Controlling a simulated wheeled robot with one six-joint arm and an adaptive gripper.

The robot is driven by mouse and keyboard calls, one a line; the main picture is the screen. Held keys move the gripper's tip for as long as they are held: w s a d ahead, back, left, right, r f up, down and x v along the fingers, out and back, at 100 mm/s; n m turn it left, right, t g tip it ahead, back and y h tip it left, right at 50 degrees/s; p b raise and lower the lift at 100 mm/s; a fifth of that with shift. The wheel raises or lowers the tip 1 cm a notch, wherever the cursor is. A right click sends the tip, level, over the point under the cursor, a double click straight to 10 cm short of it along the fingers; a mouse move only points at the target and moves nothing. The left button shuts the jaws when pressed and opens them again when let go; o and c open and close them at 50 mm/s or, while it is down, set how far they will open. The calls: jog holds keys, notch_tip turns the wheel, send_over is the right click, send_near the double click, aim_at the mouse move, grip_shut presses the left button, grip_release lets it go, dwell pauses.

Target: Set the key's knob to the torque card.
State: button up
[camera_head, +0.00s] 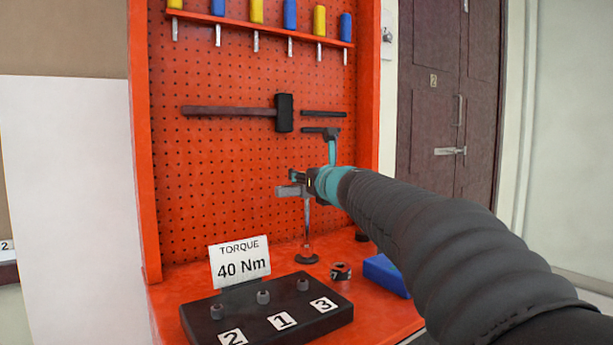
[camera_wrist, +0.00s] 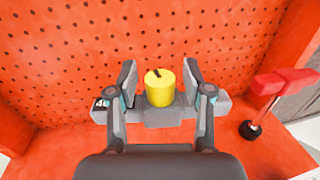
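The torque card (camera_head: 240,262) is white and reads "TORQUE 40 Nm"; it stands behind the black block. A yellow round knob (camera_wrist: 160,90) with a short black mark on its top shows in the wrist view. Grey metal parts lie beneath it, with a small white label (camera_wrist: 101,103) at their left that seems to begin with 4. My gripper (camera_wrist: 160,76) is open, one finger on each side of the knob, with a gap at both sides. In the head view my gripper (camera_head: 298,184) is by the grey upright stand (camera_head: 308,225), and the knob is hard to make out.
The black block (camera_head: 265,310) bears several grey nuts and labels 2, 1 and 3. A dark ring (camera_head: 341,271) and a blue box (camera_head: 386,275) lie to the right. A hammer (camera_head: 240,111) hangs on the red pegboard (camera_head: 215,180). A red object (camera_wrist: 285,82) is right in the wrist view.

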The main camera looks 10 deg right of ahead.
jog(key=v, duration=1.2)
dwell(0.4)
